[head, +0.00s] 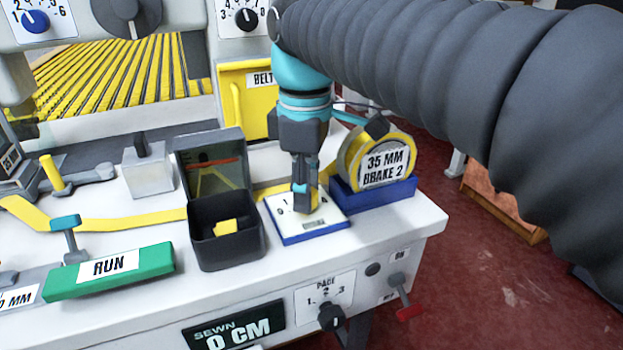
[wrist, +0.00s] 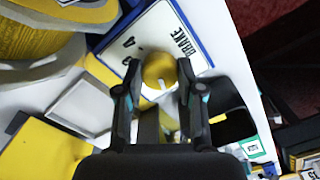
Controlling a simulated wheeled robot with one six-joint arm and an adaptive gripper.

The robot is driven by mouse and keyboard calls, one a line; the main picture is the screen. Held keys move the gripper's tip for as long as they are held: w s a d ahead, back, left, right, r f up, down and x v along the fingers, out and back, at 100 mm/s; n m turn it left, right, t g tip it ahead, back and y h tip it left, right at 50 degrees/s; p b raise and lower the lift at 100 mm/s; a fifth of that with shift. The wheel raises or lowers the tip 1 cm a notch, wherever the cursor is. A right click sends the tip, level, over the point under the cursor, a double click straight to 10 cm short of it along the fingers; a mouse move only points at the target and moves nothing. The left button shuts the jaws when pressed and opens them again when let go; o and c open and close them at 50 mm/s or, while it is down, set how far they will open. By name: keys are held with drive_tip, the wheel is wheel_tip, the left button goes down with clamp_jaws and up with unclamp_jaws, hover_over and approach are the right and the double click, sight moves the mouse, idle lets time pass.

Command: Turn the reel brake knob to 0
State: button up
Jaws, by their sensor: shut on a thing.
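The yellow reel brake knob (wrist: 159,68) is between the fingertips of my gripper (wrist: 160,92) in the wrist view. A small white mark shows on the knob's near side; which number it points to I cannot tell. The knob sits on a white dial plate (wrist: 150,35) with a blue edge, lettered BRAKE, with a 4 readable. In the head view my gripper (head: 306,198) points down onto the dial plate (head: 290,226) and mostly hides the knob. The yellow reel (head: 350,157) behind it carries a label reading 35 MM BRAKE 2.
A black open box (head: 226,254) with a yellow piece inside stands left of the dial plate. The reel stands on a blue base (head: 375,195) close behind the plate. A green RUN bar (head: 110,270) lies further left. The white bench top (head: 420,225) ends at the right.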

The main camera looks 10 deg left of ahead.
idle(0.3)
drive_tip(key=o, duration=1.1)
drive_tip(key=shift+o, duration=0.2)
wheel_tip(320, 180, up, 12)
